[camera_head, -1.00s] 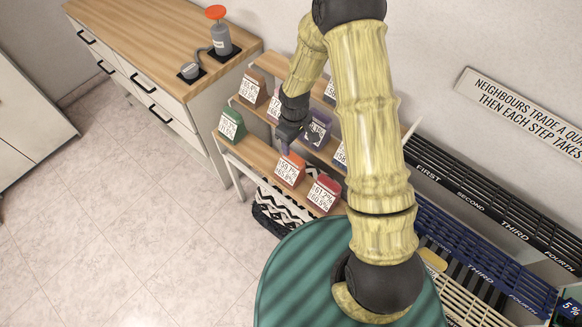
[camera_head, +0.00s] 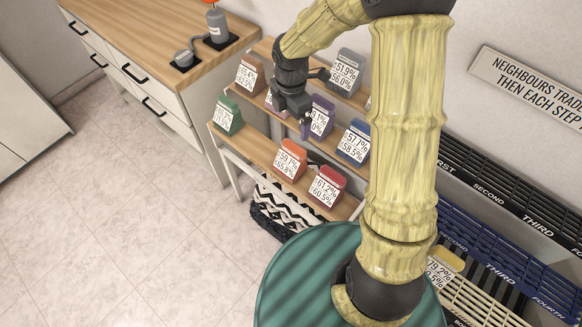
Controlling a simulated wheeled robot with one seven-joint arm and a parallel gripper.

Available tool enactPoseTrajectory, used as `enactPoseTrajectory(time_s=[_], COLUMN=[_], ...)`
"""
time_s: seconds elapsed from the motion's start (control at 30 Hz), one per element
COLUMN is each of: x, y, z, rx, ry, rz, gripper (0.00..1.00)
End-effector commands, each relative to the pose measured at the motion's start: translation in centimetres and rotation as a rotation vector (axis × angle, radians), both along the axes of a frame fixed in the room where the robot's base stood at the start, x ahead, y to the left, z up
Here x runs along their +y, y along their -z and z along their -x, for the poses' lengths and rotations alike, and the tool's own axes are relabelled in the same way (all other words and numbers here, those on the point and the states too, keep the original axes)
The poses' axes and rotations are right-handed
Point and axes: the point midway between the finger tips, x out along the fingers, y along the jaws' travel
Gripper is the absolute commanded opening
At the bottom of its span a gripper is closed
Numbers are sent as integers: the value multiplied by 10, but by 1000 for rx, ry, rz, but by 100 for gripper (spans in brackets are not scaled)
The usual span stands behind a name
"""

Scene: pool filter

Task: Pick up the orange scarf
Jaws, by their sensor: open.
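No cloth scarf can be made out. The orange thing on the rack is a small wedge-shaped orange block (camera_head: 290,160) with a white label of percentages, on the lower shelf between a green block (camera_head: 228,115) and a red block (camera_head: 327,187). My gripper (camera_head: 303,127) is open, above and behind the orange block, and apart from it. It is close to a purple block (camera_head: 321,117) and partly covers a pink block (camera_head: 276,104) on the middle shelf. The fingers are small and dark, and nothing shows between them.
Blue (camera_head: 354,141), grey (camera_head: 344,71) and brown (camera_head: 250,73) blocks stand close by on the rack. A wooden-topped cabinet (camera_head: 150,45) is at upper left. Slatted rails (camera_head: 510,190) line the right wall. The floor (camera_head: 120,210) at left is clear.

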Motion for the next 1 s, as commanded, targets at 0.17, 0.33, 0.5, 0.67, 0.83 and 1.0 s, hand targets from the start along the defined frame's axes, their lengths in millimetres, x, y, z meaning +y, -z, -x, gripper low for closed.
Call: enactPoseTrajectory(time_s=[0.17,0.33,0.5,0.67,0.83,1.0], x=[0,1,0,0,1,1], y=[-6,-9,-9,0,28,58], z=[4,5,5,6,7,6], rx=[-3,0,0,3,6,4], ry=[-211,-252,-250,-249,-250,-250], rz=[5,6,6,6,7,7], gripper=[100,100,100,100,100,100])
